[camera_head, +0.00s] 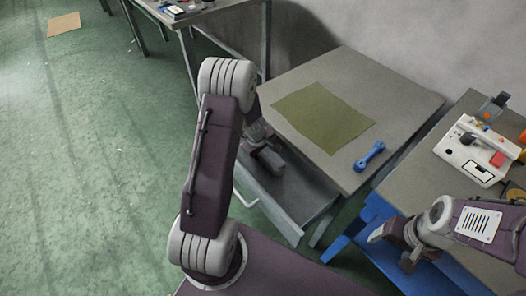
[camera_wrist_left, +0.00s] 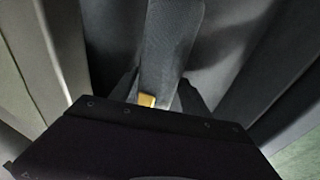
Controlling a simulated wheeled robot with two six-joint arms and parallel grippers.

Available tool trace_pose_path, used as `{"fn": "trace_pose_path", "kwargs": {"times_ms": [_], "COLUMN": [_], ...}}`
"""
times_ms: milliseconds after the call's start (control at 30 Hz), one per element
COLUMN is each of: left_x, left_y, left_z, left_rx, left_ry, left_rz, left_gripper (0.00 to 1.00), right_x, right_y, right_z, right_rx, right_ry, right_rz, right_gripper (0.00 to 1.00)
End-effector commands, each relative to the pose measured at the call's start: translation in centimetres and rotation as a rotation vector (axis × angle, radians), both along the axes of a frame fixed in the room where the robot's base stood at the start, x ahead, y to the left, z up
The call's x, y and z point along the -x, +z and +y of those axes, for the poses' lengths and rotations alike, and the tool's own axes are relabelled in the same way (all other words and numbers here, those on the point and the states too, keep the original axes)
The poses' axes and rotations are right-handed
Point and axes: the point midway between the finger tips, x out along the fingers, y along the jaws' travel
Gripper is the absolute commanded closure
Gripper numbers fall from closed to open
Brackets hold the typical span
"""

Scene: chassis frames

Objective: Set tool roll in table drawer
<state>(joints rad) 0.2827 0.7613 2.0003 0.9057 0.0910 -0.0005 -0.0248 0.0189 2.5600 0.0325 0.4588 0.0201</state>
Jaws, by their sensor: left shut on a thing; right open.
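The tool roll (camera_wrist_left: 168,45) is a dark grey, long fabric bundle with a yellow tag, seen in the left wrist view. My left gripper (camera_wrist_left: 158,92) is shut on it, with a finger on each side. In the head view the roll (camera_head: 269,161) shows as a small dark shape under my left wrist, over the open drawer; whether it touches the drawer floor I cannot tell. The table drawer (camera_head: 291,226) is pulled out from the grey table's front, its inside partly hidden by my left arm. My right gripper (camera_head: 390,248) is open and empty at the lower right.
The grey table (camera_head: 405,100) carries a green mat (camera_head: 323,117) and a blue tool (camera_head: 369,156). A right-hand table (camera_head: 445,165) with a white device (camera_head: 475,152) and blue frame (camera_head: 375,210) stands beside it. Green floor is open at left.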

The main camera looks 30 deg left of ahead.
Motion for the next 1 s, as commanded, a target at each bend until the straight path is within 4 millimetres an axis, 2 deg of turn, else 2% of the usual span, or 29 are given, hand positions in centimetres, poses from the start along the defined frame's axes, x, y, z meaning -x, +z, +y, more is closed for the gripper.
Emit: {"fn": "trace_pose_path", "kwargs": {"times_ms": [200,233,300,567,667,767,1000], "left_x": [-0.1,0.0,0.0,0.0,0.0,0.3,2.4], "left_y": [-0.3,-0.3,-0.3,-0.3,0.6,2.6,9.0], "left_z": [0.0,0.0,0.0,0.0,0.0,0.0,-0.1], "left_rx": [-0.001,0.0,0.0,0.0,0.0,-0.001,0.0], "left_ry": [0.0,0.0,0.0,0.0,-0.001,-0.001,-0.001], "left_rz": [-0.001,0.0,0.0,0.0,0.0,-0.001,-0.002], "left_gripper": [1.0,0.37,0.23,0.23,0.23,0.23,0.23], "right_x": [0.0,0.0,0.0,0.0,0.0,0.0,0.0], "right_y": [-0.4,-0.4,-0.4,-0.3,0.6,2.2,5.8], "right_z": [0.0,0.0,0.0,0.0,0.0,0.0,0.0], "right_rx": [0.0,0.0,0.0,0.0,0.0,0.0,0.0], "right_ry": [0.0,0.0,0.0,0.0,0.0,0.0,0.0], "right_rz": [0.0,0.0,0.0,0.0,0.0,0.0,0.0], "right_gripper": [0.27,0.27,0.27,0.27,0.27,0.27,0.27]}}
